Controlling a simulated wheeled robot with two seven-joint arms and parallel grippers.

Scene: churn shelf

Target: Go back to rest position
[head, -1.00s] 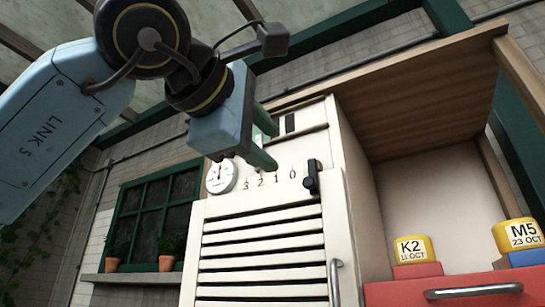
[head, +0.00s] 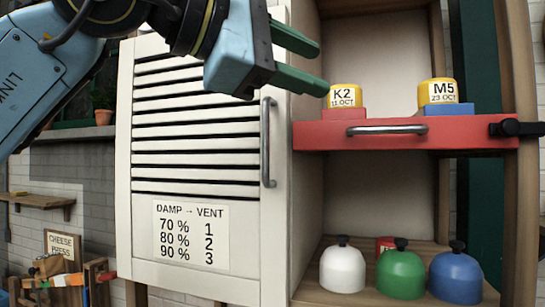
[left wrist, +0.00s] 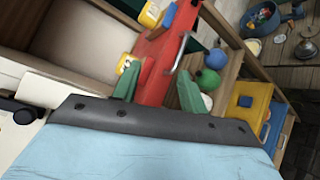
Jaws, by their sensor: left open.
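My left gripper (head: 311,66) is at the top of the head view, in front of the cabinet's upper part, its two green fingers spread apart and pointing right. Nothing is between the fingers. In the left wrist view its green fingers (left wrist: 155,92) also stand apart, with the red drawer (left wrist: 155,62) beyond them. My left arm comes in from the upper left of the head view. My right gripper is in neither view.
A white louvred door (head: 200,187) has a vertical handle (head: 267,142) below the gripper. The red drawer (head: 325,135) carries yellow K2 (head: 345,96) and M5 (head: 438,92) pieces. White (head: 342,268), green (head: 400,273) and blue (head: 456,276) domes stand on the shelf below.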

